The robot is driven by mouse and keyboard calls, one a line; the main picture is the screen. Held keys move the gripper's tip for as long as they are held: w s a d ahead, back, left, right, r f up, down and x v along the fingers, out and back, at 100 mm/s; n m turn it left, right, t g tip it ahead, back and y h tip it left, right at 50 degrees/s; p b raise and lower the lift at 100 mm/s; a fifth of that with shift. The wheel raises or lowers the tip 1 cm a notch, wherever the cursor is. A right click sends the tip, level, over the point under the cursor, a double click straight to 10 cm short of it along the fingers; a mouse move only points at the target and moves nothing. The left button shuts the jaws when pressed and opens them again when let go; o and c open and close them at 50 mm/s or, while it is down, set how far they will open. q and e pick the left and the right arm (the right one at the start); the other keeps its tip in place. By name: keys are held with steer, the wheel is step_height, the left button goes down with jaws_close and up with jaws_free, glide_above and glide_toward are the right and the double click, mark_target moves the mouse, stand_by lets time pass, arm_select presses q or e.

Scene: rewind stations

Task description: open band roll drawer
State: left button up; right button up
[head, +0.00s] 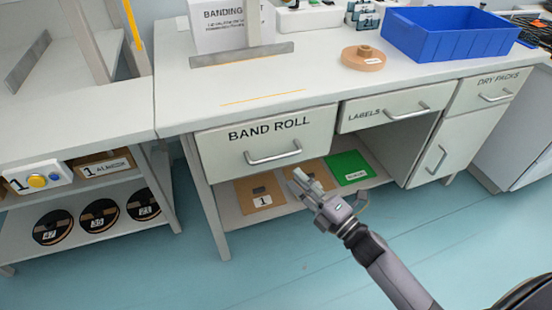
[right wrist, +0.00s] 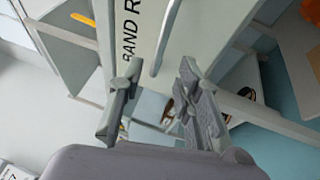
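The band roll drawer (head: 222,152), white and marked BAND ROLL, is under the bench top and looks closed. Its silver bar handle (head: 273,157) is on the lower part of the front. My right gripper (head: 302,181) is just below and right of the handle in the head view, and appears apart from it. In the right wrist view, my right gripper (right wrist: 160,78) is open and empty. The handle (right wrist: 166,38) shows beyond and roughly between its fingers, and the drawer front (right wrist: 145,25) shows behind it. My left gripper is not in view.
A labels drawer (head: 372,117) and a dry packs drawer (head: 470,97) are to the right. Under the drawer is a shelf with brown and green (head: 349,167) pieces. A blue bin (head: 450,38) and a tape roll (head: 363,58) are on the bench. The floor in front is clear.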

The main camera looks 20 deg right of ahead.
mark_target(276, 157)
steer(key=x, duration=0.9)
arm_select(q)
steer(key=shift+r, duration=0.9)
arm_select(e)
steer(key=shift+w, duration=0.1)
steer(key=shift+c, duration=0.2)
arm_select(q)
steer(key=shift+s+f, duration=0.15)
arm_select(e)
jaws_close()
